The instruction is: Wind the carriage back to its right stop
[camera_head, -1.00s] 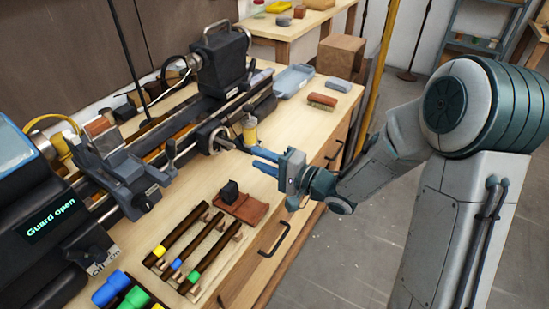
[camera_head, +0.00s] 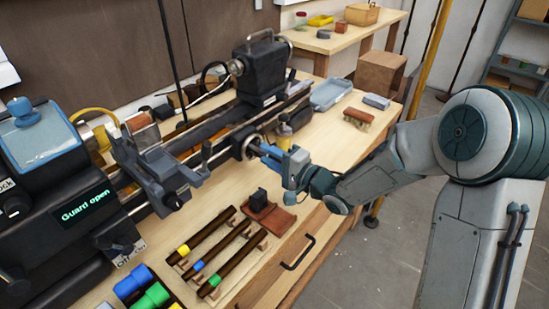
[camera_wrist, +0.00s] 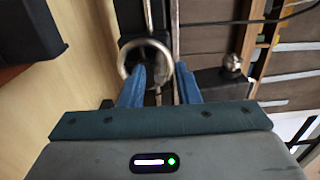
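The carriage (camera_head: 160,172) is a dark grey block with levers on the lathe bed's rails, toward the left, close to the headstock. A round metal handwheel (camera_head: 249,146) sits at the bed's front, right of the carriage. My gripper (camera_head: 262,154) points at this wheel with its blue fingers. In the wrist view the fingers (camera_wrist: 160,68) stand apart with a gap between them. The left finger overlaps the ring-shaped handwheel (camera_wrist: 124,56), and the right finger lies just right of its rim. I cannot tell whether they touch it.
The headstock (camera_head: 50,175) has a "Guard open" display (camera_head: 86,206). The tailstock (camera_head: 262,68) stands behind the wheel. In front lie a rack of dark rods (camera_head: 215,245), a brown pad (camera_head: 273,218) with a black block, and colored pieces (camera_head: 150,298). A brush (camera_head: 358,117) and blue tray (camera_head: 331,94) lie right.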

